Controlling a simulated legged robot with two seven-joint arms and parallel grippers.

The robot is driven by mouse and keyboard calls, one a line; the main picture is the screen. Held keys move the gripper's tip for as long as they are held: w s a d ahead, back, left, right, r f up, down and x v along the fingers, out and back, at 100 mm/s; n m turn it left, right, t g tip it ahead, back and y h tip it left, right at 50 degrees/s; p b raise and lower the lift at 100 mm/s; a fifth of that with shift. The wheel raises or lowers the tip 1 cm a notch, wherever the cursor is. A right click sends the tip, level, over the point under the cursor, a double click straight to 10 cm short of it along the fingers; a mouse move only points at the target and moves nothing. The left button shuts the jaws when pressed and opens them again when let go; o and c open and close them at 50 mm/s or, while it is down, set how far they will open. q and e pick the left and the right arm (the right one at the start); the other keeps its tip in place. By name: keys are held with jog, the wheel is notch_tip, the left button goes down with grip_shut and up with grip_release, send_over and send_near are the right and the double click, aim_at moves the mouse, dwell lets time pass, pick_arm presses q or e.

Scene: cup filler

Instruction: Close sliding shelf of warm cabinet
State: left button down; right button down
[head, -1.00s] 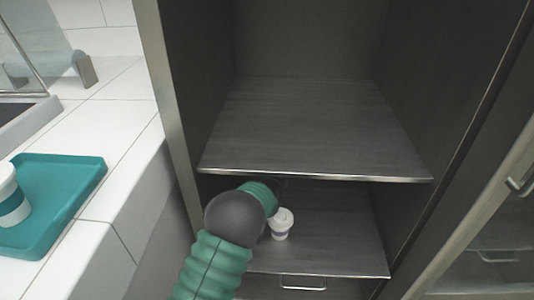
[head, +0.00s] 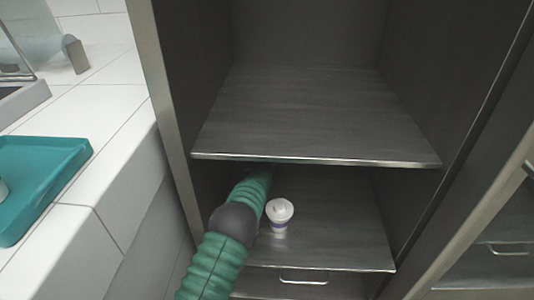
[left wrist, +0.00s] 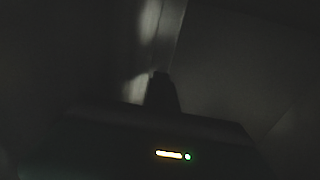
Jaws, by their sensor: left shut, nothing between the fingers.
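The tall dark cabinet has an upper shelf (head: 310,115) with a bright metal front edge. A lower shelf (head: 335,235) lies under it, its front edge near the cabinet opening. A white lidded cup (head: 279,215) with a purple band stands upright on the lower shelf. My left arm reaches in beside the cup, under the upper shelf, and its gripper is hidden in the head view. The dark left wrist view shows my left gripper (left wrist: 161,88) shut and empty, facing dim cabinet surfaces. Contact cannot be told. My right gripper is not in view.
A drawer front with a metal handle (head: 304,278) is below the lower shelf. A teal tray (head: 62,155) sits on the white tiled counter (head: 112,115) at the left. A cabinet door or frame with a handle (head: 505,249) is at the right. The upper shelf is bare.

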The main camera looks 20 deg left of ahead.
pick_arm(q)
jog(key=shift+a, duration=0.1)
jog(key=shift+w+a, duration=0.2)
jog(key=shift+a, duration=0.1)
jog(key=shift+w+a+r, duration=0.1)
jog(key=shift+w+a, duration=0.5)
jog(key=shift+w, duration=0.1)
jog(key=shift+w+d, duration=0.45)
jog(key=shift+w, duration=0.25)
